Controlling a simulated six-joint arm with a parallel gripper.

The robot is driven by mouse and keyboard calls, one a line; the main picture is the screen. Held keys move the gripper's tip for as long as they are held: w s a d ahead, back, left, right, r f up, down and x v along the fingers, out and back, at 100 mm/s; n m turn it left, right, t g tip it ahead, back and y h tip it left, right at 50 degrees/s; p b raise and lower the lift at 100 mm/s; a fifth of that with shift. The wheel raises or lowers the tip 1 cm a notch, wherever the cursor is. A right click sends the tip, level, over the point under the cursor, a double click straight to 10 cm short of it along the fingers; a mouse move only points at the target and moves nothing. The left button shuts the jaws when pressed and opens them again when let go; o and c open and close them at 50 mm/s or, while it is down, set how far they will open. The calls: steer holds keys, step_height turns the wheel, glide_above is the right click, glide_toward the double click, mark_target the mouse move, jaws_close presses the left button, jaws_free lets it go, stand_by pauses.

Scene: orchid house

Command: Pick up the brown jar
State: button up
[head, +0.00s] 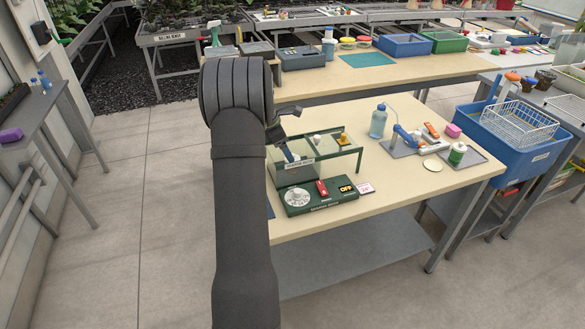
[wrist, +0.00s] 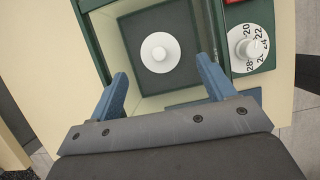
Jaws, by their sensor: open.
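I cannot make out a brown jar for certain. In the wrist view a round white piece (wrist: 160,53) with a smaller raised centre sits on a dark square inside a green-rimmed box; whether it is a jar's cap or a knob, I cannot tell. My gripper (wrist: 163,68) is open above this box, its blue fingers to either side of the white piece and nothing between them.
A green frame (head: 335,153) with a small white and a small yellow item adjoins the unit. The table's front right (head: 420,185) is clear. A blue tub (head: 520,145) stands beyond.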

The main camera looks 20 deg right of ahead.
steer(key=x, duration=0.8)
steer(key=shift+s+d+r, duration=0.1)
steer(key=shift+d, duration=0.05)
steer(key=shift+r, duration=0.1)
steer(key=c, duration=1.2)
